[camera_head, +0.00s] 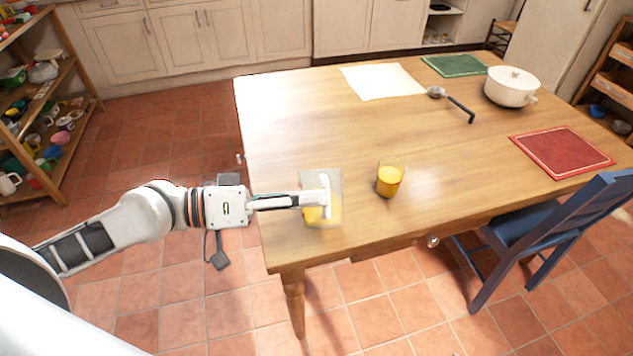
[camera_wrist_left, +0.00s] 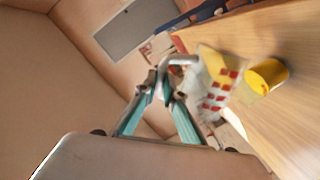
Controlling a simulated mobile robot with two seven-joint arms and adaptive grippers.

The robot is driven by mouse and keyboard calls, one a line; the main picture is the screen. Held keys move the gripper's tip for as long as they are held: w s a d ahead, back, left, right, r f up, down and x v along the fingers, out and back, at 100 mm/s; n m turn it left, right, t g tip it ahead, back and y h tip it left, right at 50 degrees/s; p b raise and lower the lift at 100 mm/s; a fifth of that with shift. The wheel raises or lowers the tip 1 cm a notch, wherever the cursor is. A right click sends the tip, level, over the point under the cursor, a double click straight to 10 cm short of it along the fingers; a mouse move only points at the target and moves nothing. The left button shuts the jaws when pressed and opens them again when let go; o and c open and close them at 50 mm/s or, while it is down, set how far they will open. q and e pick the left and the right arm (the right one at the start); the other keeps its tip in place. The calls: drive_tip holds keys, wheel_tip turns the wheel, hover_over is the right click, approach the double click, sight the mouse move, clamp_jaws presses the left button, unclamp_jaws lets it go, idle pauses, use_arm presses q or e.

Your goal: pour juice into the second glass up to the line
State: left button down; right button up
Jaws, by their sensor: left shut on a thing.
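My left gripper (camera_head: 312,198) is shut on the handle of a clear jug (camera_head: 334,180) with yellow juice low in it. The jug is over the table's near left part; I cannot tell whether it touches the tabletop. In the left wrist view the fingers (camera_wrist_left: 162,85) close around the handle, and the jug (camera_wrist_left: 212,68) looks tilted with the camera. A glass (camera_head: 390,180) with orange-yellow juice stands upright to the right of the jug, apart from it. It also shows in the left wrist view (camera_wrist_left: 267,76). I see only one glass; anything behind the jug is hidden. My right gripper is out of view.
The wooden table (camera_head: 300,110) also holds a white sheet (camera_head: 382,82), a green mat (camera_head: 453,65), a ladle (camera_head: 455,100), a white pot (camera_head: 511,87) and a red mat (camera_head: 562,151). A blue chair (camera_head: 555,222) stands at the near right. The table's middle is clear.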

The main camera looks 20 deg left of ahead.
sight(321, 179)
use_arm(q)
drive_tip(key=shift+w+a+r, duration=0.1)
drive_tip(key=shift+w+r, duration=0.25)
drive_tip(key=shift+r, duration=0.1)
drive_tip(key=shift+w+a+r+n+p, duration=0.1)
drive_tip(key=shift+w+a+n+p, duration=0.1)
drive_tip(key=shift+w+n+p, duration=0.45)
drive_tip(key=shift+s, duration=0.25)
drive_tip(key=shift+w+a+r+n+g, duration=0.1)
drive_tip(key=shift+w+r+n+g, duration=0.2)
drive_tip(key=shift+n, duration=0.15)
drive_tip(key=shift+w+r+p, duration=0.1)
drive_tip(key=shift+r+p, duration=0.05)
drive_tip(key=shift+p, duration=0.3)
idle(0.3)
